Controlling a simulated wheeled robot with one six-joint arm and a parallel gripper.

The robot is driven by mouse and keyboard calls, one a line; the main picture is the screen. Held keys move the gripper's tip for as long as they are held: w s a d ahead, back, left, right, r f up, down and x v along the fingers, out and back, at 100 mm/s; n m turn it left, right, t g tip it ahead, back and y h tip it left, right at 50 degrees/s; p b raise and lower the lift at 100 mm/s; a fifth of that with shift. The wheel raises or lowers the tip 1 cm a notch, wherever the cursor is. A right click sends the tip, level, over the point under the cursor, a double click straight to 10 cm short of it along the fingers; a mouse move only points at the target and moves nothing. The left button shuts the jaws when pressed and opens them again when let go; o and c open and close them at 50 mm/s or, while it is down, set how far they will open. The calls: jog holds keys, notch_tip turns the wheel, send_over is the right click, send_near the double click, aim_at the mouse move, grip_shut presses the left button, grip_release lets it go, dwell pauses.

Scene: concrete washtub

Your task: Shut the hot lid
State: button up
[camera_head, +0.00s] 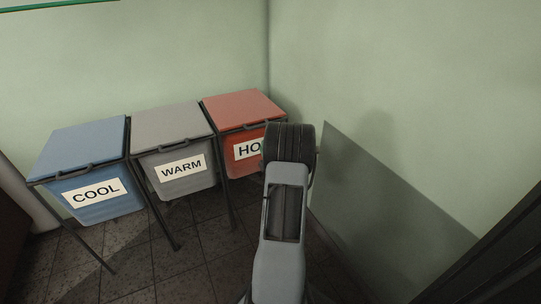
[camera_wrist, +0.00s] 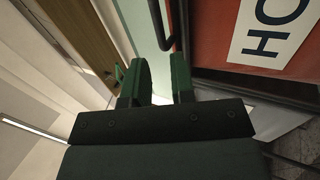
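The hot bin (camera_head: 238,160) is red with a white label, partly covered by my arm in the head view. Its red lid (camera_head: 242,107) lies flat over the top and looks shut. In the wrist view the red bin front (camera_wrist: 215,45) and its label (camera_wrist: 272,30) fill the upper right. My gripper (camera_wrist: 160,82) has green fingers spread apart with nothing between them. A dark bar (camera_wrist: 158,25), seemingly the lid handle, is just beyond the fingertips, apart from them. The gripper's fingers are hidden behind my arm in the head view.
A grey WARM bin (camera_head: 178,172) and a blue COOL bin (camera_head: 97,205) stand left of the hot bin, lids flat, on dark legs. Green walls meet behind the hot bin. A grey panel (camera_head: 380,205) shows at right. Tiled floor (camera_head: 200,262) is open in front.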

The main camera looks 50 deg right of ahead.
jog(key=shift+v, duration=2.2)
jog(key=w+a+r+m+g+y+p, duration=0.1)
jog(key=w+a+r+m+g+p, duration=0.15)
jog(key=w+r+p, duration=0.4)
jog(key=w+a+r+m+g+y+p, duration=0.1)
jog(key=w+a+r+g+y+p, duration=0.2)
jog(key=r+p, duration=0.55)
jog(key=w+a+r+m+g+p, duration=0.2)
jog(key=a+r+m+g+p, duration=0.15)
jog(key=a+r+p, duration=0.7)
jog(key=s+a+r+m+g+y+p, duration=0.5)
jog(key=s+a+r+g+p, duration=0.3)
jog(key=s+a+r+p, duration=0.7)
jog(key=s+a+r+y, duration=0.1)
jog(key=s+a+r, duration=0.2)
jog(key=a+r, duration=0.2)
jog(key=shift+a+r+m, duration=0.15)
jog(key=shift+a+m, duration=0.25)
jog(key=shift+a, duration=0.7)
